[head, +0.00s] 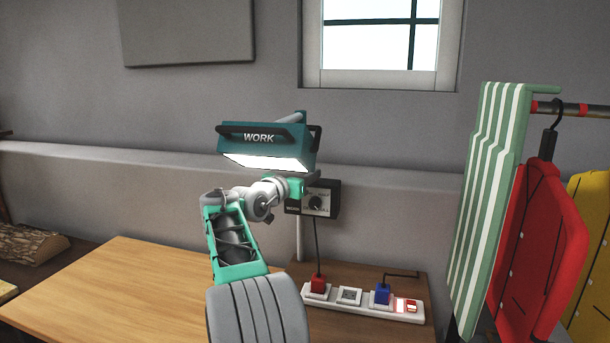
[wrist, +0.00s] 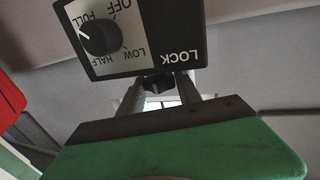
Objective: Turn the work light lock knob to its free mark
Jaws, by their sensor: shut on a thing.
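The work light (head: 265,148) is a teal lamp marked WORK, and its lit panel faces down. A dark control box (head: 325,206) is below it; in the wrist view the box (wrist: 183,58) appears upside down. The box carries the word LOCK and a round dial (wrist: 100,36) with OFF, LOW, HALF and FULL around it. The dial's white pointer is toward FULL. My gripper (wrist: 162,88) is shut on the dark lock knob (wrist: 157,80) at the edge of the box beside LOCK. The fingers partly hide the knob. Its free mark does not show. In the head view my gripper (head: 300,187) is beside the box.
A white power strip (head: 349,298) with a red plug (head: 318,286) and a blue plug (head: 382,293) lies below the box. A wooden tabletop (head: 110,290) is at the left. A striped green cloth (head: 488,200) and red and yellow pieces hang at the right.

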